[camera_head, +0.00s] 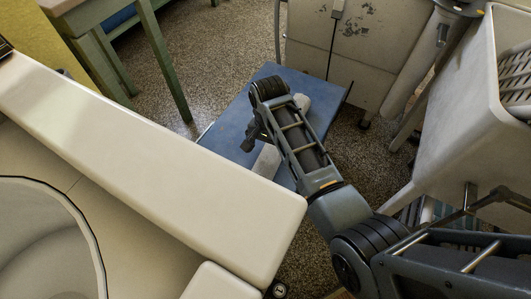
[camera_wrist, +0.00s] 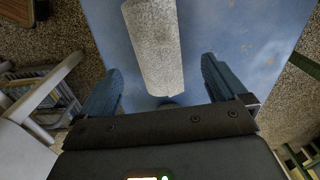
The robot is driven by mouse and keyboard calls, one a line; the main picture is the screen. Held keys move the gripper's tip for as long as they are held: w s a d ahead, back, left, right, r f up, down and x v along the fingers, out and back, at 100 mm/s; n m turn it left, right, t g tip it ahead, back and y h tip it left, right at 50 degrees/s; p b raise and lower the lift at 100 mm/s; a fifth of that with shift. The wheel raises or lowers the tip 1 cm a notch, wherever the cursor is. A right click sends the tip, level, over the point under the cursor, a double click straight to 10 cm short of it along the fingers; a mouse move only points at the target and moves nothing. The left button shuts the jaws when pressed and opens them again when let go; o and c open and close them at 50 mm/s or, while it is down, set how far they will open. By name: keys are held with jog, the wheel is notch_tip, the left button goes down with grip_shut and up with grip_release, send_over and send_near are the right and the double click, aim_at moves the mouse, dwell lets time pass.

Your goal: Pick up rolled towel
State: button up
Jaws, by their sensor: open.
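The rolled towel is a pale grey speckled cylinder lying on a low blue surface. In the head view the towel (camera_head: 267,161) is partly hidden behind my arm, with another part showing near the arm's far side. In the wrist view the towel (camera_wrist: 154,45) extends from the top edge down to between my fingers. My gripper (camera_wrist: 161,88) is open, with one blue finger on each side of the towel's near end and a gap on both sides. In the head view my gripper (camera_head: 250,143) is over the blue surface (camera_head: 225,126).
A cream washer top (camera_head: 150,160) with a round tub fills the left front. A white tub (camera_head: 455,130) stands at right, and a pale cabinet (camera_head: 365,45) stands behind the blue surface. A green-legged table (camera_head: 165,60) is at back left. Speckled floor (camera_head: 220,50) is open between them.

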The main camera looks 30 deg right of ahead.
aim_at(269, 156)
notch_tip(269, 156, down, 8)
jog(key=shift+s+d+r+b, duration=0.1)
jog(key=shift+d+r+b, duration=0.1)
jog(key=shift+b, duration=0.8)
jog(key=c, duration=1.6)
jog(key=shift+r, duration=0.1)
jog(key=shift+c, duration=0.6)
